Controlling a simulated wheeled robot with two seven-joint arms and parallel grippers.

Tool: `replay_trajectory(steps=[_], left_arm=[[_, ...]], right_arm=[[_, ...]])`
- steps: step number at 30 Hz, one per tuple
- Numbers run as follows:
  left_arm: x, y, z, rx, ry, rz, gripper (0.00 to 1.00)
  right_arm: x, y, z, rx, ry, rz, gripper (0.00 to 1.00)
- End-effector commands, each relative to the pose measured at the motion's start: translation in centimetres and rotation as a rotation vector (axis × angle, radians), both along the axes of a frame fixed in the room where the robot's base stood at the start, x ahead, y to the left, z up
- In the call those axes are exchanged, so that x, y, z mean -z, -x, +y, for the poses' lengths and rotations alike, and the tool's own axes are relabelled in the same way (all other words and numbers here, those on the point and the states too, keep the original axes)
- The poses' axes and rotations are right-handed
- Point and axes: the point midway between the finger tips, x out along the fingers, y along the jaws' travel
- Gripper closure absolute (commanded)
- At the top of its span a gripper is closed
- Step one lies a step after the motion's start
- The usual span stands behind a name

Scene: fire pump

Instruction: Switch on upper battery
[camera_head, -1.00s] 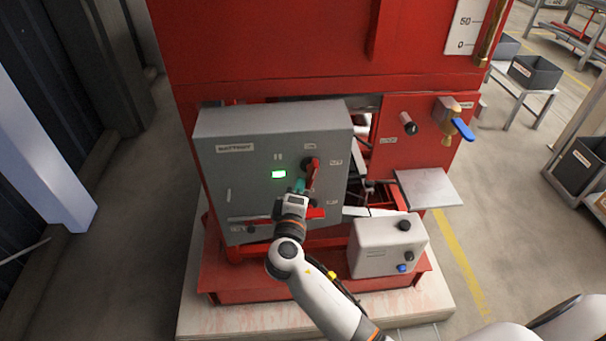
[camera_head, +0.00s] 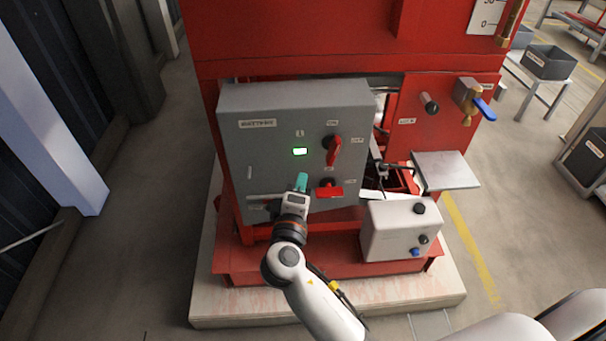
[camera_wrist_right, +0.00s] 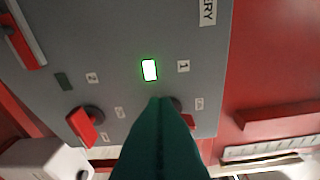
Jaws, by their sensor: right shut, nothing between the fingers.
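The grey battery box (camera_head: 240,165) hangs on the front of the red pump unit. Its upper red switch (camera_head: 333,150) has an upright handle, and the lower red switch (camera_head: 329,193) lies level. A green indicator (camera_head: 300,151) is lit left of the upper switch; it also shows in the right wrist view (camera_wrist_right: 149,70). My right gripper (camera_head: 301,182) is shut and empty, with teal fingertips below the green indicator, left of the switches. In the right wrist view its fingers (camera_wrist_right: 160,105) hide most of the upper switch; the lower switch (camera_wrist_right: 83,125) shows left. My left gripper is out of view.
A white control box (camera_head: 395,228) with knobs stands right of my right gripper. A grey shelf plate (camera_head: 446,170) and a blue-handled valve (camera_head: 475,98) are further right. A long handle (camera_head: 265,197) crosses the battery box's lower left. Open floor lies left.

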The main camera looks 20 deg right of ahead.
Motion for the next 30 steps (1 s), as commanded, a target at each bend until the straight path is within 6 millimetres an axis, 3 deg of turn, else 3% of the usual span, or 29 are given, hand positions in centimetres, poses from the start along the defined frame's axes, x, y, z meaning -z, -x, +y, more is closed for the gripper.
replay_trajectory(steps=[2,7,24,26,28,30], left_arm=[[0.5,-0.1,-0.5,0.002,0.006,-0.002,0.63],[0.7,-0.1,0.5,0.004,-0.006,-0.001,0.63],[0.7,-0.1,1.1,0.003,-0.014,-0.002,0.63],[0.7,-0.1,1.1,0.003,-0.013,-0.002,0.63],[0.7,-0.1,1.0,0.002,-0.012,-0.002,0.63],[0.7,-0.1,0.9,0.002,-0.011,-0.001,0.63]], right_arm=[[0.2,1.0,0.7,-0.001,-0.004,0.001,1.00],[-0.1,2.1,1.2,-0.001,-0.001,0.000,1.00],[-0.1,2.2,1.3,-0.001,-0.001,0.002,1.00],[0.6,2.1,1.4,-0.009,-0.005,0.016,1.00],[2.6,1.8,1.7,-0.032,-0.019,0.053,1.00],[6.0,1.6,2.2,-0.068,-0.047,0.118,1.00]])
